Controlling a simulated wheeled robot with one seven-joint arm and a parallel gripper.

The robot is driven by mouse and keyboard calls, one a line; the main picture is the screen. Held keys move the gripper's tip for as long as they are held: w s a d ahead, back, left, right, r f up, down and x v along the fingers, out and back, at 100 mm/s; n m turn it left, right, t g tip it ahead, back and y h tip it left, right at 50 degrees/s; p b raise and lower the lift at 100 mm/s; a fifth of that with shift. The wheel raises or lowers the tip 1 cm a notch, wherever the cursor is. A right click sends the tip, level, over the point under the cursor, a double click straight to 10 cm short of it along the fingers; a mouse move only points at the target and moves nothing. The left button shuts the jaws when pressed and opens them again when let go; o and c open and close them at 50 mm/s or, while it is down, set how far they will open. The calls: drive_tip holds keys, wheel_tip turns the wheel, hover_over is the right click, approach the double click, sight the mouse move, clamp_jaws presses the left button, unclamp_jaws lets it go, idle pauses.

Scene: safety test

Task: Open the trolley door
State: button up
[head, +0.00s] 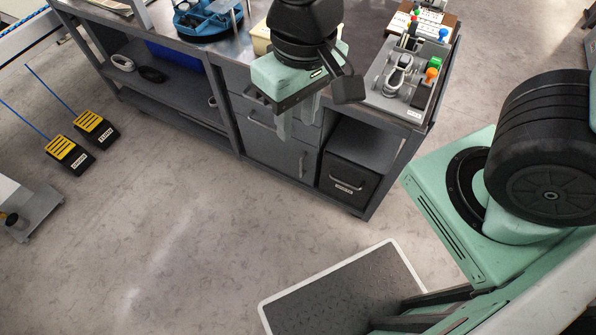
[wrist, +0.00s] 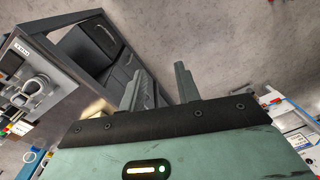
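The grey trolley (head: 232,120) stands at the top of the head view, under a metal worktop. Its closed door (head: 268,155) is below a drawer (head: 262,118) with a horizontal handle. The door has an upright handle (head: 301,165) near its right edge. My gripper (head: 296,122) hangs over the trolley's front and hides part of the drawer area. Its two fingers are apart with nothing between them. They also show in the wrist view (wrist: 160,87), with the trolley (wrist: 60,75) at upper left. I see no contact with the door handle.
A dark box (head: 348,183) sits in the open bay right of the door. Coloured parts and a grey fixture (head: 400,80) stand on the worktop. Two yellow-black pedals (head: 70,153) lie at left. A grey mat (head: 350,295) lies in front; the floor between is clear.

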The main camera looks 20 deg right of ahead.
drive_tip(key=w+d+f+m+h+b, duration=0.1)
drive_tip(key=w+f+m+b, duration=0.4)
drive_tip(key=f, duration=0.6)
drive_tip(key=w+d+f+m+b, duration=0.1)
drive_tip(key=w+f+b, duration=0.2)
drive_tip(key=f+b, duration=0.65)
drive_tip(key=m+t+h+b, duration=0.35)
drive_tip(key=m+b, duration=0.25)
drive_tip(key=b, duration=0.4)
approach(301, 164)
drive_tip(key=shift+y, duration=0.35)
drive_tip(key=b+x, duration=0.4)
drive_tip(key=x, duration=0.1)
drive_tip(key=b+x, duration=0.5)
drive_tip(key=x, duration=0.1)
drive_tip(key=shift+w+d+f, duration=0.15)
drive_tip(key=shift+d+f, duration=0.05)
drive_tip(key=shift+d, duration=0.1)
clamp_jaws()
